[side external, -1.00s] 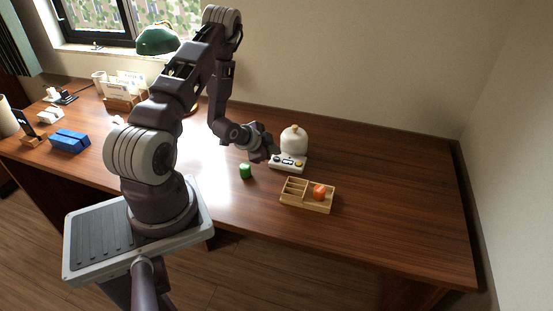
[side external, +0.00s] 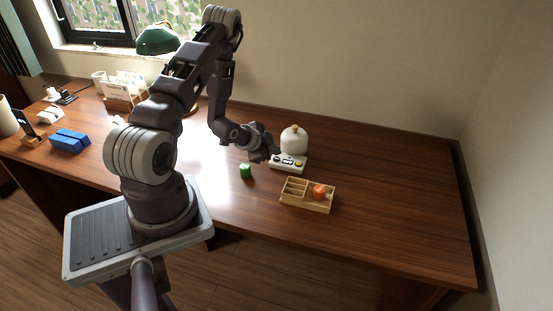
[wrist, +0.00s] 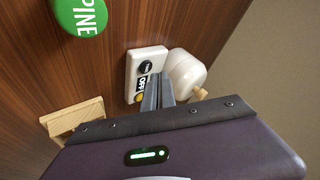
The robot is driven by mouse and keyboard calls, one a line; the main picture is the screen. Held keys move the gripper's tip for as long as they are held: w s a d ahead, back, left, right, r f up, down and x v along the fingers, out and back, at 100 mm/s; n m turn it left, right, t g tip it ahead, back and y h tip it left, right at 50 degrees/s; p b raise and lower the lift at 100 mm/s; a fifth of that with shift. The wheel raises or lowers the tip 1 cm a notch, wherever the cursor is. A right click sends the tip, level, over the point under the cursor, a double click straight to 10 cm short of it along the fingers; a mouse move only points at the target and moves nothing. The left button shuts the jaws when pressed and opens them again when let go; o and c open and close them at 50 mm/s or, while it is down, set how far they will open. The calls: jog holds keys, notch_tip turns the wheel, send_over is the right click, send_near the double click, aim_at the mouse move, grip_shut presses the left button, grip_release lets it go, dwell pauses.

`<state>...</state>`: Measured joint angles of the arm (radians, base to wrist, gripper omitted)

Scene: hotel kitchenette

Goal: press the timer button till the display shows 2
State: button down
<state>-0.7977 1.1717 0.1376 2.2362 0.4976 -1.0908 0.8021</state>
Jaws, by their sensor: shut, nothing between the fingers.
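The timer (side external: 288,163) is a white box on the desk, with a dark button, a dark display and a yellow button on top. In the wrist view the timer (wrist: 149,60) shows the black round button (wrist: 146,67) and part of the display (wrist: 142,83); the display's characters are sideways and too small to read surely. The yellow button (wrist: 139,97) is partly hidden by my fingers. My gripper (side external: 273,155) is shut and empty, its fingertips over or right beside the timer. It also shows in the wrist view (wrist: 152,88). I cannot tell whether it touches.
A cream rounded jar (side external: 294,141) with a knob stands right behind the timer. A wooden divided tray (side external: 292,201) holding an orange object (side external: 319,191) lies in front. The desk's right side is clear.

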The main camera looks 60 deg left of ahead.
aim_at(274, 160)
jog(key=shift+f, duration=0.4)
jog(key=shift+f, duration=0.35)
dwell(0.7)
jog(key=shift+r, duration=0.75)
jog(key=shift+r, duration=2.55)
dwell(0.6)
